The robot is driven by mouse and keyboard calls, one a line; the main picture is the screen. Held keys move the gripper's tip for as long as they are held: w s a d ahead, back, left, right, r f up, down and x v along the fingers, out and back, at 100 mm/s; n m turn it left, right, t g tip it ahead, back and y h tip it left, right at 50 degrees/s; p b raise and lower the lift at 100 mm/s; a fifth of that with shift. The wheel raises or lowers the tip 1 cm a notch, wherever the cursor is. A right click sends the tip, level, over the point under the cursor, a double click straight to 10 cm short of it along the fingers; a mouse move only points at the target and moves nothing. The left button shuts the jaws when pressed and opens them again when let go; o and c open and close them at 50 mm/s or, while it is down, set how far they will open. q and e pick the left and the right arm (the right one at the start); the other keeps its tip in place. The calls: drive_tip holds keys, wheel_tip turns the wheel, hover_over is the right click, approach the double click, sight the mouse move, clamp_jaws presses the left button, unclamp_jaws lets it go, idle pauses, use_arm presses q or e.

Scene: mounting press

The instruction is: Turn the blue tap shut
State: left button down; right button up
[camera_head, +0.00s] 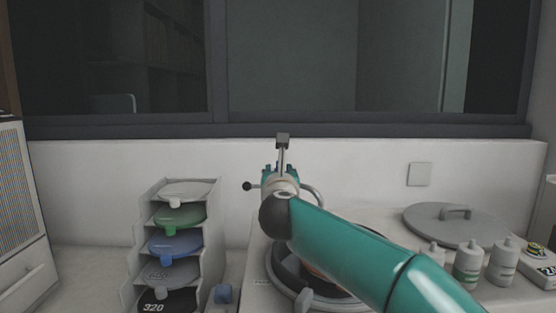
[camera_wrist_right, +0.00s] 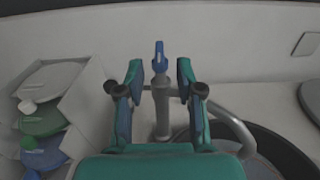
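The tap stands behind the polishing wheel bowl, by the back wall. In the right wrist view its blue handle (camera_wrist_right: 160,57) tops a grey upright pipe (camera_wrist_right: 162,115). In the head view the top of the tap (camera_head: 282,141) looks dark grey, and my right gripper (camera_head: 281,172) hides most of the pipe. My right gripper (camera_wrist_right: 157,82) is open, with its fingers apart. In the wrist view the pipe and handle appear between and beyond the fingertips. I cannot tell whether either finger touches them. My left gripper is out of view.
A rack of coloured discs (camera_head: 140,235) stands to the left. A bowl (camera_head: 276,270) lies under my right arm. A grey lid (camera_head: 455,224) and several bottles (camera_head: 468,262) are at the right. A dark ball-ended rod (camera_head: 247,186) sticks out left of the tap.

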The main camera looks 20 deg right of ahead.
drive_tip(key=shift+p+x, duration=0.7)
drive_tip(key=shift+x, duration=1.35)
clamp_jaws()
